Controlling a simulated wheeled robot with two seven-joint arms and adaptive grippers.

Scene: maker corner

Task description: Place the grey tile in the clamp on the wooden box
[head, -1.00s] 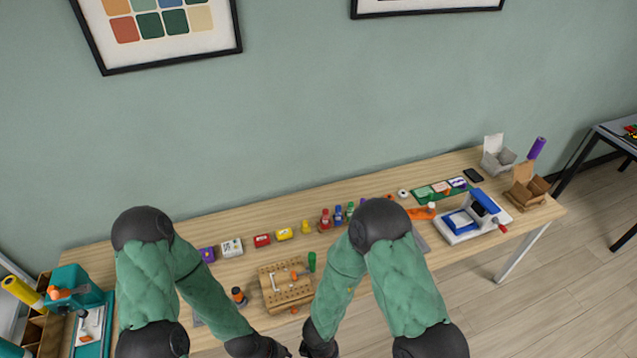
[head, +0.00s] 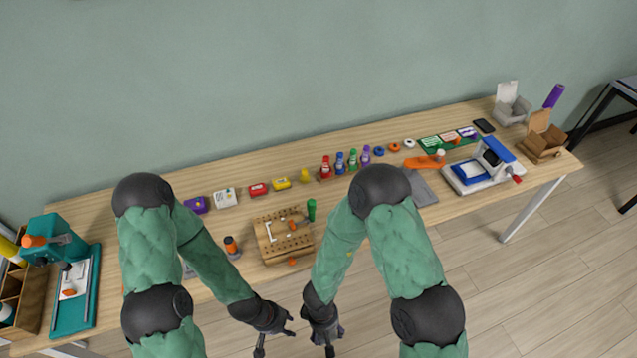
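The wooden box (head: 270,247), a low block with rows of holes, stands near the front edge of the table, left of centre. Small white and orange parts on its top may be the clamp (head: 291,225), but they are too small to be sure. I cannot pick out the grey tile for certain. A flat grey piece (head: 424,190) lies right of my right arm, partly hidden by it. My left gripper (head: 275,338) hangs in front of the table edge, its fingers spread and nothing visible between them. My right gripper (head: 328,338) hangs beside it, its fingers unclear.
A green cylinder (head: 311,210) stands beside the box, an orange-capped bottle (head: 232,247) to its left. Small coloured boxes and bottles line the table's middle. A blue-and-white machine (head: 483,168) stands at the right, a teal machine (head: 55,243) at the far left.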

